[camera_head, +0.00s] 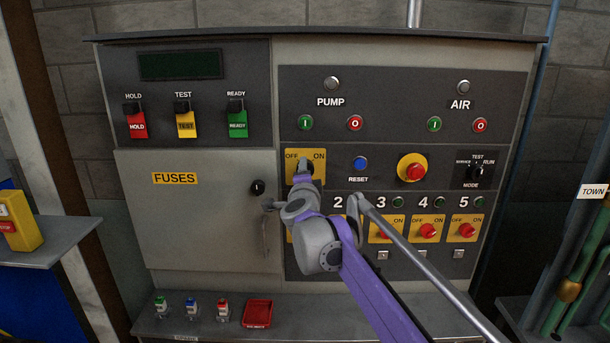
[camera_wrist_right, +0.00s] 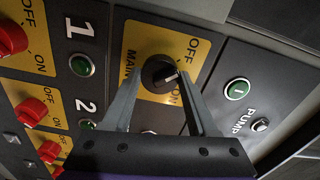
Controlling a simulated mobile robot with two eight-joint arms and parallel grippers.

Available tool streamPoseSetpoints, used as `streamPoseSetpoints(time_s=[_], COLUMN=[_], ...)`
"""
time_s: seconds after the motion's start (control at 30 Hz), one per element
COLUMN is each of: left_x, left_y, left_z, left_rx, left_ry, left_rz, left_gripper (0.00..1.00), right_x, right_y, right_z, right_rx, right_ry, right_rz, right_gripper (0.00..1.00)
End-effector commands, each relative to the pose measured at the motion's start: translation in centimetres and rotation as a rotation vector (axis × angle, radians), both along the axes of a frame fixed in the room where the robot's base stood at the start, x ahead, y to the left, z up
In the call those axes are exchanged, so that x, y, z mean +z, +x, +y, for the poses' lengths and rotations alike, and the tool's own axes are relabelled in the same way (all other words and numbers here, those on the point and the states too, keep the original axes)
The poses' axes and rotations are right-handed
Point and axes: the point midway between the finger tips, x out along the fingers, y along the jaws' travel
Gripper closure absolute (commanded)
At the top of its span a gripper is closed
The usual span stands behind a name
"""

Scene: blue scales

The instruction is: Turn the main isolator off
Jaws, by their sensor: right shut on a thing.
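The main isolator is a black rotary knob (camera_wrist_right: 158,72) on a yellow plate (camera_wrist_right: 150,40) marked MAIN, OFF and ON. The knob's white mark points to the right in the wrist view, roughly between OFF and ON; the exact setting is hard to tell. My right gripper (camera_head: 303,168) is shut on the knob, with one finger on each side in the wrist view (camera_wrist_right: 160,76). My left gripper is not in view.
Red switches (camera_head: 428,230) on yellow plates stand below right. The red emergency button (camera_head: 415,170) and blue reset button (camera_head: 360,163) are to the right.

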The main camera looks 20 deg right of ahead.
Motion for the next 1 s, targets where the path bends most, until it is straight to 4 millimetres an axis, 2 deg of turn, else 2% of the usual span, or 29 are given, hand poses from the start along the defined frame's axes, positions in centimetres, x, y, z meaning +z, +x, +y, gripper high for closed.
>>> streamPoseSetpoints(time_s=[0.67,0.7,0.83,0.87,1.0], left_x=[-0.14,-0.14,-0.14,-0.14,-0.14], left_y=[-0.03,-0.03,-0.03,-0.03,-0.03], left_z=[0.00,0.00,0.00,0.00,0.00], left_rx=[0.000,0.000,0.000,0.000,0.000], left_ry=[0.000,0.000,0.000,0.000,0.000], left_rz=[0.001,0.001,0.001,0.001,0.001], left_gripper=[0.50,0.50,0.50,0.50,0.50], right_x=[-0.01,0.00,0.00,0.00,0.00], right_y=[0.00,-0.01,-0.01,-0.01,0.00], right_z=[-0.02,-0.03,-0.02,-0.02,-0.01], right_rx=[-0.001,-0.001,0.000,0.000,0.000], right_ry=[-0.062,-0.062,-0.061,-0.061,-0.061], right_rz=[0.018,0.018,0.017,0.017,0.017], right_gripper=[0.97,0.38,0.14,0.11,0.11])
